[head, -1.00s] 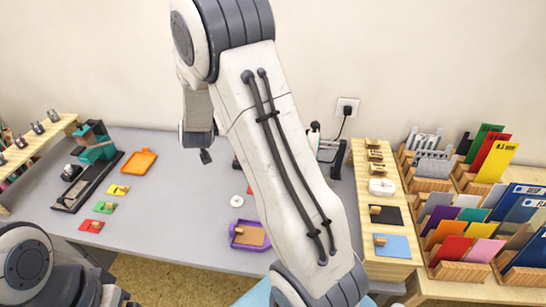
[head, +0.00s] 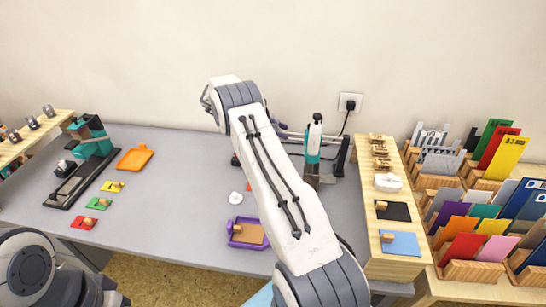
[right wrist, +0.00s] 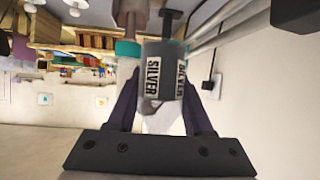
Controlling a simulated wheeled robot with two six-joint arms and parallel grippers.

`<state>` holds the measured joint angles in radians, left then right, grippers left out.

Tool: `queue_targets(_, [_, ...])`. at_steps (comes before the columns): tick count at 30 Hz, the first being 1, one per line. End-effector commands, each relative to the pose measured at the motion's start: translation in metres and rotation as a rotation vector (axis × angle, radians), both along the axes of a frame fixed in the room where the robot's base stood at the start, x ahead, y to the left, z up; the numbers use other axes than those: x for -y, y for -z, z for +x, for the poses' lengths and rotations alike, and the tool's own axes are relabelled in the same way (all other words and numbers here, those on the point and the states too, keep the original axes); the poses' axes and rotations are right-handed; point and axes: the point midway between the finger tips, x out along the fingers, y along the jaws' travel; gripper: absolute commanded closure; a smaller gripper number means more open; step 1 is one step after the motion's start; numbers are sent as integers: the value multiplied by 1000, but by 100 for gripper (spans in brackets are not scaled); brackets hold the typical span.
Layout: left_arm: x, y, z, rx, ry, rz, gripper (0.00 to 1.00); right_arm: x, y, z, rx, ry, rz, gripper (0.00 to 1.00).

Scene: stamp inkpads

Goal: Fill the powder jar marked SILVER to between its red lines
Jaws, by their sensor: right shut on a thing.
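A grey jar marked SILVER (right wrist: 163,72) fills the middle of the right wrist view, its lettering running up and down the picture. My right gripper (right wrist: 160,98) is shut on it, with a dark finger on either side. Red lines and powder level do not show. In the head view my right arm hides the jar; the hand is over the back of the table, left of a teal-and-white upright device (head: 313,140). My left arm is at the lower left; its gripper is out of the picture.
Several small grey jars (head: 32,122) stand on a wooden shelf at the left. A teal press (head: 92,140), an orange tray (head: 134,160) and a purple tray (head: 235,240) are on the grey table (head: 180,195). Wooden racks of coloured cards (head: 480,210) stand at the right.

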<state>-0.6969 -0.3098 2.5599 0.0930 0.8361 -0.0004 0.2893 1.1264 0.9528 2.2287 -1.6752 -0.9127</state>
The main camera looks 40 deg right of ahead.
Motion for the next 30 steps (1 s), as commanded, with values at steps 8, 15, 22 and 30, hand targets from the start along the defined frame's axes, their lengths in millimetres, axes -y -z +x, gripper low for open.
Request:
queue_targets(8, [0,11,0,0,0,0,18,-37,59,-17,3,278,-5,100])
queue_targets(15, [0,10,0,0,0,0,18,-37,64,-14,91,297,-83,100])
queue_targets(22, [0,28,0,0,0,0,18,-28,74,-7,260,292,-229,100])
queue_targets(30, [0,47,0,0,0,0,18,-23,79,-3,363,289,-317,100])
